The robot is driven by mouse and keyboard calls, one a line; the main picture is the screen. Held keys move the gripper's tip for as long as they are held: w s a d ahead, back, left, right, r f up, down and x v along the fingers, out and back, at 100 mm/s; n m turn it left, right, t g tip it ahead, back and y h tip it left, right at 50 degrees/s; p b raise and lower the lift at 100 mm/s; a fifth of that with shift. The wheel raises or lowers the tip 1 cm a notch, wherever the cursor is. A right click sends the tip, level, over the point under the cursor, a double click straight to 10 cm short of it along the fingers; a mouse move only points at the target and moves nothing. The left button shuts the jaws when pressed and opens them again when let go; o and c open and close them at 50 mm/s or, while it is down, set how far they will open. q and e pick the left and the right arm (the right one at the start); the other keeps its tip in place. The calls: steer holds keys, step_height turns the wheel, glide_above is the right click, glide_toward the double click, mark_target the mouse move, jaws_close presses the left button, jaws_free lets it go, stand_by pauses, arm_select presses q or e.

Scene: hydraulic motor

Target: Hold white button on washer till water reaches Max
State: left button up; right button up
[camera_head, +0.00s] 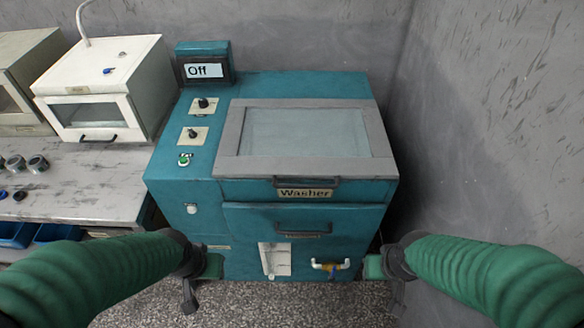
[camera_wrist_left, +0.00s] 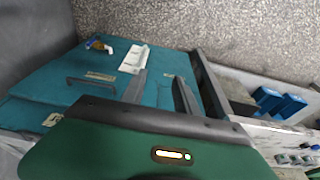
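The teal washer (camera_head: 300,210) stands in front of me with its lid shut, and its display (camera_head: 204,70) reads "Off". The white button (camera_head: 191,209) is on the upper left of its front face. A white level gauge (camera_head: 274,260) sits low on the front and also shows in the left wrist view (camera_wrist_left: 134,59); its marks are too small to read. My left gripper (camera_head: 190,297) is low in front of the washer, below and apart from the button. In the wrist view its fingers (camera_wrist_left: 160,92) are apart and empty. My right gripper (camera_head: 398,292) hangs at the lower right, its fingers unclear.
Two dark knobs and a green button (camera_head: 184,159) are on the washer's top left. A tap (camera_head: 330,266) juts from the lower front. A workbench (camera_head: 80,185) with a white cabinet (camera_head: 100,90) and blue bins (camera_head: 55,233) is at left. A grey wall stands close at right.

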arm_select(q)
steer(key=shift+c, duration=0.2)
jaws_close()
stand_by(1.7)
